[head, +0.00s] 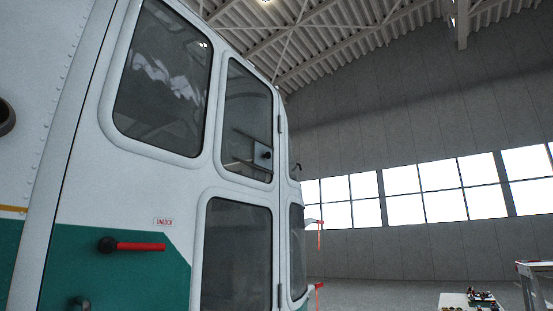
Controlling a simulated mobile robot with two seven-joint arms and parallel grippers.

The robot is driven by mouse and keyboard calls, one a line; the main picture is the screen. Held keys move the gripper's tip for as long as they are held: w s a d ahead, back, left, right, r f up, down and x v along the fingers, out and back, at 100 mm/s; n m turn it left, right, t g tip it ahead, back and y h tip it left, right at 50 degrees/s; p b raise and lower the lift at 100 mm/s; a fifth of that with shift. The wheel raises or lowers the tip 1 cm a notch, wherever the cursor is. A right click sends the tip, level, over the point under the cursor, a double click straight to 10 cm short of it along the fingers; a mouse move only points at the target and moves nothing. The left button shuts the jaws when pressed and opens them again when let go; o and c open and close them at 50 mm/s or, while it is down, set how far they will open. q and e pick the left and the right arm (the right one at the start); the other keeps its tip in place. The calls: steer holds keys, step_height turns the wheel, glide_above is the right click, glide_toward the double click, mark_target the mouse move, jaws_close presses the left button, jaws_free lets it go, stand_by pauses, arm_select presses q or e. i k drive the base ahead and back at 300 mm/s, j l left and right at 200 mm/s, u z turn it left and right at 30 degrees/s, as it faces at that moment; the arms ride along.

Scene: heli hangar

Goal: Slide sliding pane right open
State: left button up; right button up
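The white and green helicopter (72,180) fills the left half of the head view. Its side has a large dark upper window (163,85) and, right of it, a narrower dark window (247,110). A small light panel with a dark round knob (266,154) shows at the lower right of the narrower window. I cannot tell which glass is the sliding pane, or whether it is open or shut. Neither of my grippers is in view.
A red-ended handle (138,246) sits on the door under an "UNLOCK" label (163,222). A lower dark window (236,258) is beside it. Red strips (319,236) hang off the helicopter's right side. A table with small items (470,300) stands at lower right.

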mark_target(263, 157)
steer(key=i+l+u, duration=0.35)
steer(key=i, duration=0.2)
steer(key=i+l+u, duration=0.35)
steer(key=i+l, duration=0.15)
